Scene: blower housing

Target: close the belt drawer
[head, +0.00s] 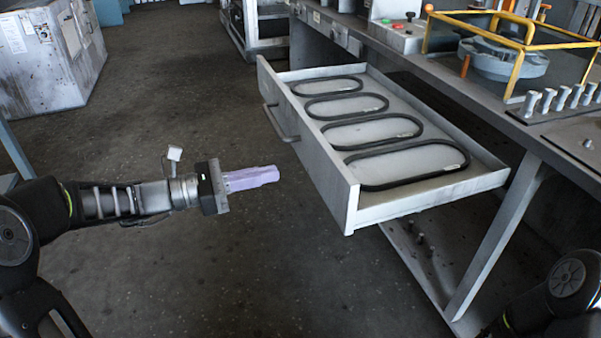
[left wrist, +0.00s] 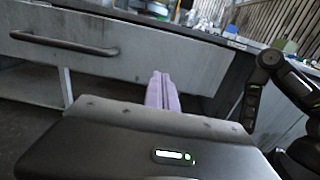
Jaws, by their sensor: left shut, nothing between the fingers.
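The belt drawer (head: 345,200) is a grey metal drawer pulled well out from under the workbench. Several black belts (head: 345,106) lie flat in a row inside it. Its bar handle (head: 279,122) is on the front panel, and the handle also shows in the left wrist view (left wrist: 65,43). My left gripper (head: 278,174) has pale purple fingers, shut and empty. It is in front of the drawer front, apart from it, below and near the handle in the picture. In the left wrist view its fingers (left wrist: 162,88) point toward the drawer front. My right gripper is not in view.
The workbench (head: 480,110) carries a yellow frame (head: 530,45) over a grey housing (head: 503,60), and several metal pegs (head: 562,97). A slanted bench leg (head: 497,240) stands right of the drawer. A grey cabinet (head: 50,60) is at the back left. The floor before the drawer is clear.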

